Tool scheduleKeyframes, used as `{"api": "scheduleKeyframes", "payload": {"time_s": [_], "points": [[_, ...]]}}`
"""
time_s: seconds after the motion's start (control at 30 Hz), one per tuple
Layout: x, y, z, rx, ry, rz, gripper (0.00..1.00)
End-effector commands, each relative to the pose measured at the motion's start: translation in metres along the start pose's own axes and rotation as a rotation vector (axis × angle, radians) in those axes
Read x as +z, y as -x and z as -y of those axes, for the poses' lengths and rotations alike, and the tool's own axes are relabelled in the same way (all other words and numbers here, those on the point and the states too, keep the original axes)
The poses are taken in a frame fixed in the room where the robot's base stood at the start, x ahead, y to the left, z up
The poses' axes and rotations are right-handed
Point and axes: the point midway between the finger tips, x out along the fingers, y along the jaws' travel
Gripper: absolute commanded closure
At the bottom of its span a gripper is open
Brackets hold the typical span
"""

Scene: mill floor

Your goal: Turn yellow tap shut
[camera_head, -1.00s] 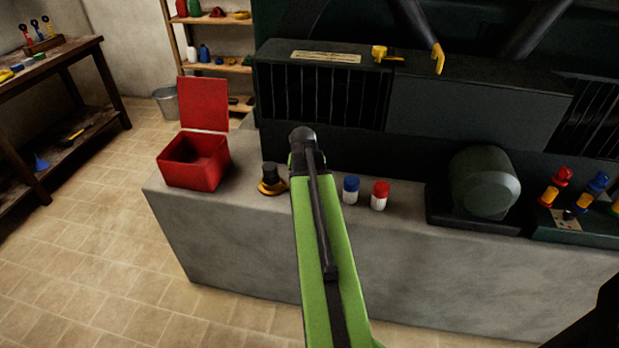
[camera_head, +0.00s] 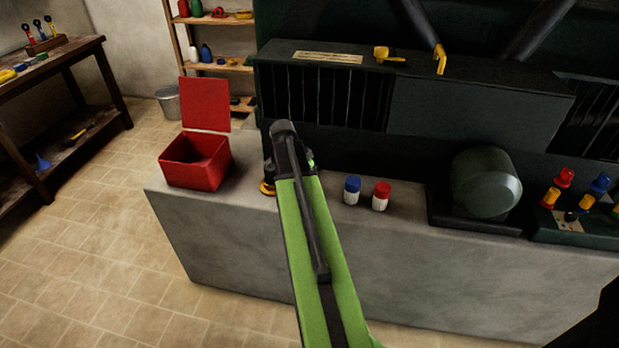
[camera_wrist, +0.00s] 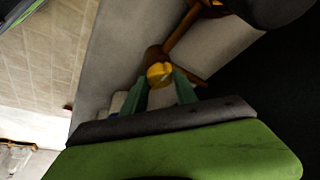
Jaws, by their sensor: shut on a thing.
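In the wrist view, my gripper (camera_wrist: 160,84) has its two teal fingers close on either side of a small yellow piece (camera_wrist: 159,70). It is shut on this piece, which looks like the yellow tap's handle. Brown-orange bars meet behind it, one running up to the right. In the head view my green arm reaches over the grey counter and hides the gripper and the held piece. Two other yellow fittings are on the dark machine: one on its top ledge (camera_head: 386,54), one at a pipe end (camera_head: 440,60). I cannot tell how far the tap is turned.
A yellow-based, black-topped object (camera_head: 267,187) is partly hidden by my arm. An open red box (camera_head: 195,168) stands left on the counter (camera_head: 225,235). Blue-capped (camera_head: 351,191) and red-capped (camera_head: 381,197) jars stand right of the arm. A dark motor (camera_head: 484,183) stands farther right.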

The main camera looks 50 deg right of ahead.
Motion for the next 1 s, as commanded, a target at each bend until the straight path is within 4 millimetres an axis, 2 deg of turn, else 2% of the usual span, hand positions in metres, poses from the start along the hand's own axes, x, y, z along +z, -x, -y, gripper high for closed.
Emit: {"api": "scheduleKeyframes", "payload": {"time_s": [0.67, 0.7, 0.83, 1.0], "points": [[0.0009, 0.0002, 0.0014, 0.018, -0.049, 0.002, 1.0], [0.001, 0.0002, 0.0014, 0.018, -0.049, 0.002, 0.61], [0.0008, 0.0002, 0.0012, 0.018, -0.049, 0.001, 0.45], [0.0007, 0.0002, 0.0009, 0.019, -0.048, 0.001, 0.45]]}}
